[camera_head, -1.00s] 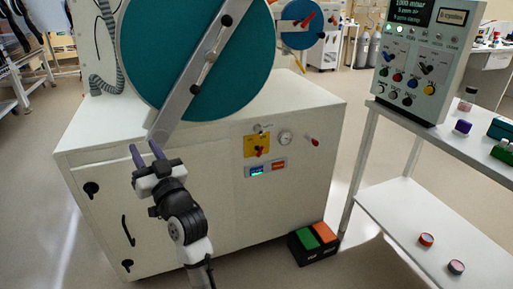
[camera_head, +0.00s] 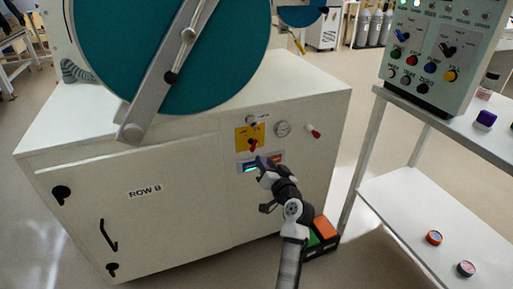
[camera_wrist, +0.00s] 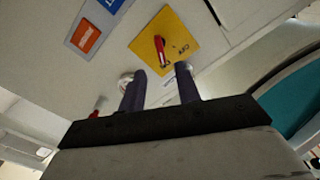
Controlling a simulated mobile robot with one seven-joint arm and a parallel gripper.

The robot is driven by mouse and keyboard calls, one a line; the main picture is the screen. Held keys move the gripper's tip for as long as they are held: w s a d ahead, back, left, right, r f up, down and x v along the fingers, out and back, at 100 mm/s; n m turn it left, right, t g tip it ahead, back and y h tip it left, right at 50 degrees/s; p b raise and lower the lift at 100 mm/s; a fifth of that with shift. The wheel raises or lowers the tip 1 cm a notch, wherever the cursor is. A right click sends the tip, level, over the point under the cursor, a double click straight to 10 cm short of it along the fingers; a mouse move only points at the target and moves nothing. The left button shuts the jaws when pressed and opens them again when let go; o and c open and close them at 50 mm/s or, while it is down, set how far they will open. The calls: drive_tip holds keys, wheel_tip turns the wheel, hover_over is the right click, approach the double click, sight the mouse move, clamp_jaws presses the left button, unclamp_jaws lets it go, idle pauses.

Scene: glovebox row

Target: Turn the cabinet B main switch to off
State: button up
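The cabinet marked ROW B (camera_head: 145,191) carries a yellow plate (camera_head: 242,133) with a red switch handle (camera_head: 253,145) on its front, right of the big teal disc. In the wrist view the yellow plate (camera_wrist: 181,37) is tilted and the red handle (camera_wrist: 160,50) lies just beyond my fingertips. My gripper (camera_wrist: 160,69) is open and empty, with its two dark fingers apart on either side of the handle's line. In the head view my gripper (camera_head: 266,164) is just below the plate, overlapping the small display. I see no contact with the handle.
A round gauge (camera_head: 283,128) and a red-tipped lever (camera_head: 313,131) sit right of the plate. A green and orange pedal box (camera_head: 322,233) is on the floor below. A white shelf (camera_head: 400,208) stands to the right.

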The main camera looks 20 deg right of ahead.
sight(255, 147)
drive_tip(key=w, duration=0.8)
drive_tip(key=shift+w+a, duration=0.15)
drive_tip(key=shift+w, duration=0.2)
clamp_jaws()
